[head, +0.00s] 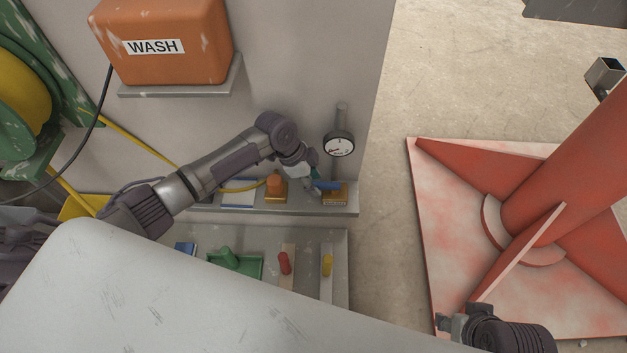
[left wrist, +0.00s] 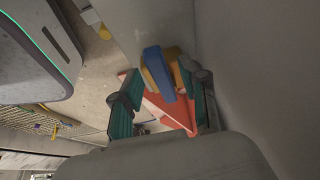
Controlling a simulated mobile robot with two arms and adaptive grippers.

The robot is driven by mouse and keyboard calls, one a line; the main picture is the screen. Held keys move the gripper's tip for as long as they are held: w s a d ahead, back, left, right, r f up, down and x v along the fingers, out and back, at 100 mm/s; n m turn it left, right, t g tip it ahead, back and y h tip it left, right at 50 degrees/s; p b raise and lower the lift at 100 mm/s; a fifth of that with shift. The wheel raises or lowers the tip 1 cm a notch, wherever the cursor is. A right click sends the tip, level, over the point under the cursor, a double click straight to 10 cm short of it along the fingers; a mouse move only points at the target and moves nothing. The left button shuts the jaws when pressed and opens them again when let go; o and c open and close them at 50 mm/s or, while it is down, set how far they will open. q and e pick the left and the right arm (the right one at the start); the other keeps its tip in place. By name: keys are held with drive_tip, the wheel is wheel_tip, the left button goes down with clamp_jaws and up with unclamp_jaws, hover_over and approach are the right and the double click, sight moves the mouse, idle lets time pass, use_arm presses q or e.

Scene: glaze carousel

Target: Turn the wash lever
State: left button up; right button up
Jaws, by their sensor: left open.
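A blue lever handle (head: 327,185) sticks out from an orange-yellow block (head: 335,195) with a small label, unreadable here, at the right end of the upper shelf. In the left wrist view the blue handle (left wrist: 157,72) lies between the two teal fingers. My left gripper (head: 312,178) is open at the handle, with a finger on either side; I cannot tell whether either touches it. The arm hides part of the shelf. My right gripper (head: 446,324) is at the bottom right, away from the lever, its jaws unclear.
An orange tank marked WASH (head: 168,45) sits on a bracket above. A gauge (head: 339,145) stands behind the lever. An orange knob (head: 275,185) is left of it. Below is a panel with green, red and yellow controls (head: 327,264). A red stand (head: 440,240) fills the right.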

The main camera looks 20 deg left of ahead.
use_arm(q)
clamp_jaws()
idle(0.4)
